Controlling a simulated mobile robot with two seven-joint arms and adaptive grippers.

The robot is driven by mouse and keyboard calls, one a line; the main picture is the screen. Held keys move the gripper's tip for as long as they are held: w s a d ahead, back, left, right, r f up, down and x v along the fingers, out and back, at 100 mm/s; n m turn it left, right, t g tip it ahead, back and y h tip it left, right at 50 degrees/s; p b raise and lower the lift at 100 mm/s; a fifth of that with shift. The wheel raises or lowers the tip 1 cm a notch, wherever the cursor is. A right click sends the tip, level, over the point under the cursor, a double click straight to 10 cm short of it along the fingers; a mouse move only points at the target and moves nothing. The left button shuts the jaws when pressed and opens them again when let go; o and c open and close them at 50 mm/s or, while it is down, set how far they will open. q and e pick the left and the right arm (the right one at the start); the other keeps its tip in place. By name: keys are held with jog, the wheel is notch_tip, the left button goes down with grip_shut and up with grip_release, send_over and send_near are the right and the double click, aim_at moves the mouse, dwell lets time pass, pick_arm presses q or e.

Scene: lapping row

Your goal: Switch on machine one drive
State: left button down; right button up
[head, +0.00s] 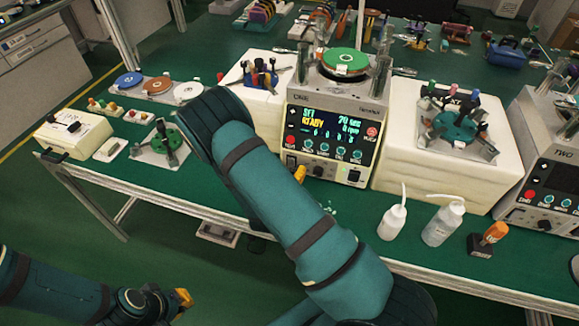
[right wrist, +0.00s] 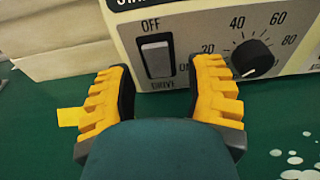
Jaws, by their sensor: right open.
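Machine one (head: 335,130) stands at the table's middle, its display lit with "READY", "20 sec" and "0 rpm". In the right wrist view its drive switch (right wrist: 157,58) is a pale rocker in a dark frame, with "OFF" above and "DRIVE" below. I cannot tell which way it is tipped. My right gripper (right wrist: 158,76) is open and empty, its yellow fingers either side of and below the switch; my arm hides most of it in the head view. My left gripper (head: 182,298) is low at the lower left, away from the table, its jaws unclear.
A dial knob (right wrist: 252,58) sits right of the switch. A red button (head: 371,132) is on the panel's right. Two white bottles (head: 393,222) (head: 443,223) and an orange-topped item (head: 493,233) stand to the right. Machine two (head: 550,175) is at the far right.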

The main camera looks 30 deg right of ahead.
jog(key=v, duration=1.1)
jog(key=shift+s+a, duration=0.15)
jog(key=shift+s, duration=0.05)
